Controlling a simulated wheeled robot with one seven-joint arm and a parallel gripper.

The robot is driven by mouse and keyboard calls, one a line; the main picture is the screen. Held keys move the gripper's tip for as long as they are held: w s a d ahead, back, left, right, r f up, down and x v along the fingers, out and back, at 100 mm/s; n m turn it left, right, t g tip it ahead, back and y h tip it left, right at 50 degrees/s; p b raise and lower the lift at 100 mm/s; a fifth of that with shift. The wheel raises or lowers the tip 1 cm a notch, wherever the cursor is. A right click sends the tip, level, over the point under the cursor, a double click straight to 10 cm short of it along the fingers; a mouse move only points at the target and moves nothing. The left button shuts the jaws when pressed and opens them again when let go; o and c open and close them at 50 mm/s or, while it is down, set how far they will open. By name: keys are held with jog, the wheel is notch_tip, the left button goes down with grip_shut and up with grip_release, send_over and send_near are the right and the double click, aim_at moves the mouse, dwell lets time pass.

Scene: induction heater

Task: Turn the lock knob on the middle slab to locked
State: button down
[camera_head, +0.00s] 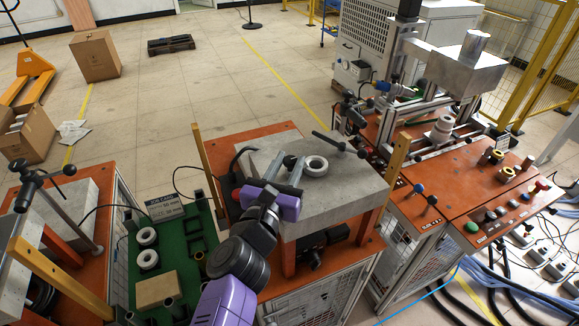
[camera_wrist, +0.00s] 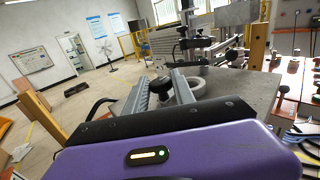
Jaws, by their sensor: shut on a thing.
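The middle slab (camera_head: 355,190) is a thick grey block on an orange-topped cabinet; it also shows in the wrist view (camera_wrist: 245,85). My gripper (camera_head: 287,165) reaches over the slab's left part from the front. Its two grey fingers are shut on the small black lock knob (camera_head: 289,160). In the wrist view, the knob (camera_wrist: 161,86) sits between the fingers (camera_wrist: 160,78). The fingers hide part of it, and I cannot tell which way it is turned. A white ring (camera_head: 315,165) lies on the slab just right of the fingers.
A black bar handle (camera_head: 338,144) crosses the slab's back right. Wooden posts (camera_head: 205,165) stand at its sides. A green tray (camera_head: 190,240) with rings is at left. A press machine (camera_head: 440,100) and an orange control panel (camera_head: 500,190) stand at right.

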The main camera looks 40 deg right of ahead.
jog(key=shift+f+m+g+h, duration=0.15)
jog(key=shift+m+g+h, duration=0.3)
jog(key=shift+g, duration=0.25)
jog(key=c, duration=1.1)
grip_release()
jog(key=shift+a, duration=0.1)
jog(key=b+v, duration=0.3)
jog(key=v, duration=0.3)
jog(key=shift+s+a, duration=0.1)
jog(key=shift+a, duration=0.2)
jog(key=shift+s+a, duration=0.3)
jog(key=shift+a, duration=0.15)
